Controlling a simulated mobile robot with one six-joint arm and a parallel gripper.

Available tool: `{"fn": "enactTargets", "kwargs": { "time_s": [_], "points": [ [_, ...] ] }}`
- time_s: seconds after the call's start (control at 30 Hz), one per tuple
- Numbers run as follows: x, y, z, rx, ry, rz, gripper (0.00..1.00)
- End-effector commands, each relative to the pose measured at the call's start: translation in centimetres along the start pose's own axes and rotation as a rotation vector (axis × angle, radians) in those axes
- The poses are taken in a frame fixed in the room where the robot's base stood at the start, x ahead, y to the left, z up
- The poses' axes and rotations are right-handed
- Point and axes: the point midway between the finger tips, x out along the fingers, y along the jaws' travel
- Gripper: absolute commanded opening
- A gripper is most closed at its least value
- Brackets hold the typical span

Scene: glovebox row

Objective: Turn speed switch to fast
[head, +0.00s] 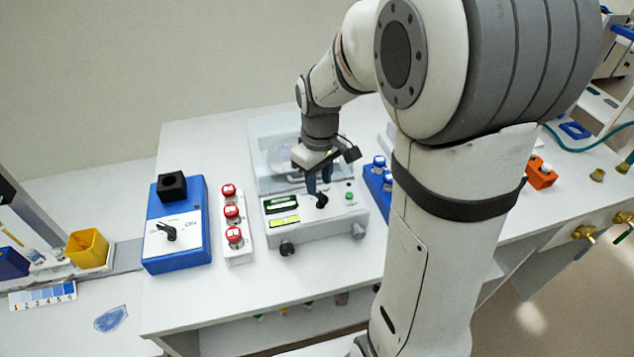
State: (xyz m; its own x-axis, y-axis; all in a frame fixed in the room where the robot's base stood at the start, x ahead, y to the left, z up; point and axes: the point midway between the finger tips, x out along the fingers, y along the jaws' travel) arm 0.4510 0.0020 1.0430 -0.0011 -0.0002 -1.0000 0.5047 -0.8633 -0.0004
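A white-grey bench device (330,221) with a clear lid at its back stands on the table. A small black switch (321,201) sits on its sloped top panel, between the displays and a green button. It is the likely speed switch, but its labels are too small to read. My gripper (319,184) points down just above and behind this switch, with dark fingers. I cannot tell whether the fingers touch the switch or how far apart they are. A blue box (192,247) to the left has a black pointer knob (168,231) on a white plate marked ON.
A white rack (238,258) of red-capped vials stands between the blue box and the device. A blue rack (372,185) with vials is close on the device's right, partly behind my arm. The table's front edge is near the device.

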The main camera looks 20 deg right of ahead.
Motion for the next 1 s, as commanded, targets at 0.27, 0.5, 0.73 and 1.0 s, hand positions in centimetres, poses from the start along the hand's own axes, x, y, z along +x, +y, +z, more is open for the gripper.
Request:
{"fn": "enactTargets", "kwargs": {
  "time_s": [0.27,0.5,0.73,1.0],
  "points": [
    [2.9,0.0,0.1,0.002,-0.001,-0.001,0.33],
    [3.0,0.1,0.1,0.003,0.001,0.001,0.33],
    [3.0,0.1,0.1,0.003,0.001,0.0,0.17],
    [3.0,0.1,0.1,0.004,0.001,0.0,0.0]
  ]
}}
